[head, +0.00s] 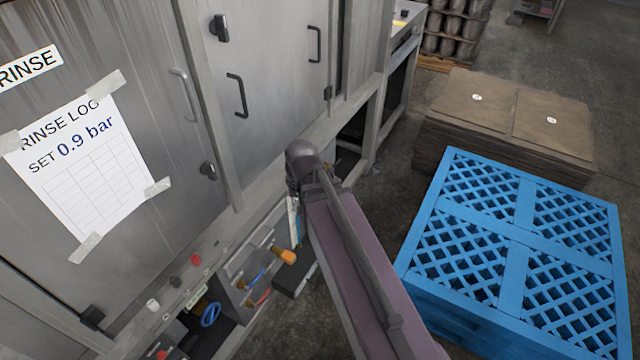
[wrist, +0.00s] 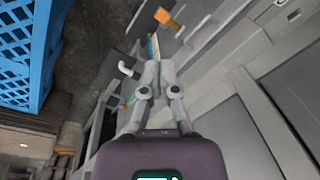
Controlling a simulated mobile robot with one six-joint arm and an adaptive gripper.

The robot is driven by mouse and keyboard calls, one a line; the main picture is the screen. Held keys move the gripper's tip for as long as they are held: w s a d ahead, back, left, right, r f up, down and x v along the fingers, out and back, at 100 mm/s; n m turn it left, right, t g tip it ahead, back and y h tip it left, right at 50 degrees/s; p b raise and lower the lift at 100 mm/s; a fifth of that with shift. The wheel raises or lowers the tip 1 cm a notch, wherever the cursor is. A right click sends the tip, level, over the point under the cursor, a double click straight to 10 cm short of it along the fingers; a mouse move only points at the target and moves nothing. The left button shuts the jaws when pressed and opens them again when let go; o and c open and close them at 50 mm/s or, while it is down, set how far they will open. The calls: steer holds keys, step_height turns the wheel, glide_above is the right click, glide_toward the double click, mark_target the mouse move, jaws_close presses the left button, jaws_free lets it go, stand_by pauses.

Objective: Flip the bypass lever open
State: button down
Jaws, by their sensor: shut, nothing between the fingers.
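An orange-handled lever (head: 285,256), which I take to be the bypass lever, sticks out from the recessed panel low on the grey machine. It also shows near the top of the wrist view (wrist: 168,20). No label reading bypass is legible. My gripper (wrist: 158,66) is shut and empty, its fingertips together below the orange handle in that picture and apart from it. In the head view my gripper is mostly hidden behind my own arm.
Blue and red levers or hoses, a red knob (head: 196,260) and a blue coil (head: 211,314) crowd the lower panel. A bent white pipe (wrist: 126,68) is left of my fingertips. A blue pallet stack (head: 525,190) and a brown stack (head: 505,160) stand right.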

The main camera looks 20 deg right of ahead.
steer(key=w+d+f+m+t+y+b, duration=0.2)
steer(key=w+d+f+m+b, duration=0.3)
steer(key=w+f+m+b, duration=0.3)
steer(key=w+d+f+m+t+y+b, duration=0.2)
steer(key=w+d+f+m+b, duration=0.3)
steer(key=f+b, duration=0.5)
steer(key=w+d+f+m+t+y+b, duration=0.1)
steer(key=w+d+f+m+t+b, duration=0.1)
steer(key=w+d+f+m+b, duration=0.2)
steer(key=w+d+f+m+t+y+b, duration=0.1)
steer(key=w+d+f+m+t+b, duration=0.2)
steer(key=w+d+m+b, duration=0.3)
steer(key=shift+w+d+f+m+b, duration=0.3)
steer(key=shift+d+f+m+b, duration=0.4)
steer(key=shift+d+m+b, duration=1.55)
steer(key=shift+d+n+b, duration=0.35)
steer(key=shift+n+b, duration=0.4)
steer(key=shift+b, duration=0.4)
steer(key=b+x, duration=0.5)
steer(key=x, duration=0.5)
steer(key=shift+w+a+r+p, duration=0.1)
steer(key=shift+r+p, duration=0.95)
steer(key=shift+w+a+r+p, duration=0.15)
steer(key=shift+r+p, duration=0.9)
steer(key=shift+w+a+r, duration=0.1)
steer(key=shift+a+r, duration=0.05)
steer(key=shift+a, duration=0.1)
